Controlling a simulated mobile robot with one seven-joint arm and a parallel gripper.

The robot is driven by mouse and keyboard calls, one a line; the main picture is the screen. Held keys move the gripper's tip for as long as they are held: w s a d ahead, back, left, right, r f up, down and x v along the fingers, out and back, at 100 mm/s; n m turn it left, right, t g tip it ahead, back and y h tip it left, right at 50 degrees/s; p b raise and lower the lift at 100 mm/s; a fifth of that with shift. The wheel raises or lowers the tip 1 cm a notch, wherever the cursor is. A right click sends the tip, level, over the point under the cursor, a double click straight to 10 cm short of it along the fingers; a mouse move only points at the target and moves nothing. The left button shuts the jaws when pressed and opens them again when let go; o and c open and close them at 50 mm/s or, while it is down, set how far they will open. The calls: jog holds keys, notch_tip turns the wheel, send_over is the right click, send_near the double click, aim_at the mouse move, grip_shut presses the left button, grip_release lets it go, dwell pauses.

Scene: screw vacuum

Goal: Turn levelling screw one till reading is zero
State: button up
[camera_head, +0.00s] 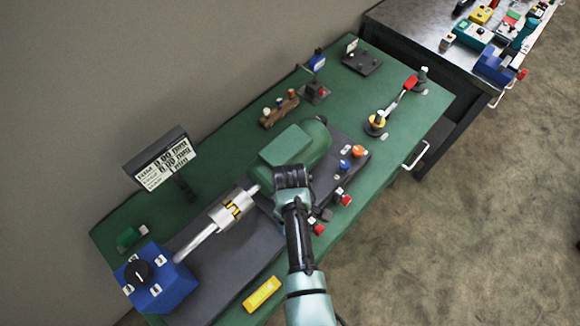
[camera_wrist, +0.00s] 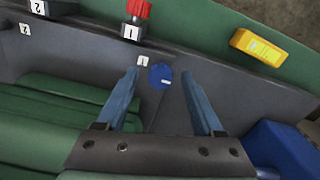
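A round blue screw head (camera_wrist: 160,77) with a white mark sits on the dark base plate in the wrist view. A tag reading 1 (camera_wrist: 143,60) lies beside it. My gripper (camera_wrist: 160,74) is open, its two fingers apart on either side of the screw head in that view; I cannot tell how far above it they are. The display (camera_head: 165,165) shows two mm lines; the digits are too blurred to read surely.
A red-topped block tagged 1 (camera_wrist: 136,18) stands at the plate's edge. A blue knob box (camera_head: 155,278), a shaft coupling (camera_head: 232,208) and a yellow case (camera_head: 262,293) are left of my arm. Another blue screw (camera_head: 345,165) is to the right.

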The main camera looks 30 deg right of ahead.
notch_tip(320, 180, up, 13)
jog(key=b, duration=0.1)
dwell(0.7)
dwell(0.4)
jog(key=w+a+r+m+t+h+b, duration=0.2)
jog(key=w+r+t, duration=0.7)
jog(key=w+r, duration=0.7)
jog(key=a+r+m+t+b, duration=0.15)
jog(key=r+t, duration=0.25)
jog(key=r, duration=0.6)
jog(key=a+r+t, duration=0.2)
jog(key=r+t, duration=0.1)
jog(key=r, duration=0.6)
jog(key=s+a+r+m+t, duration=0.1)
jog(key=s+a+r+t, duration=0.1)
jog(key=s+r, duration=0.3)
jog(key=s+a+r+m+t+y+b, duration=0.1)
jog(key=s+a+r+t, duration=0.2)
jog(key=r, duration=0.8)
jog(key=s+a+r+m+t+y, duration=0.1)
jog(key=s+a+r+t, duration=0.1)
jog(key=s+r+t, duration=0.4)
notch_tip(320, 180, up, 2)
jog(key=shift+s+a+r+b, duration=0.2)
jog(key=shift+s+b, duration=0.2)
jog(key=shift+s, duration=0.3)
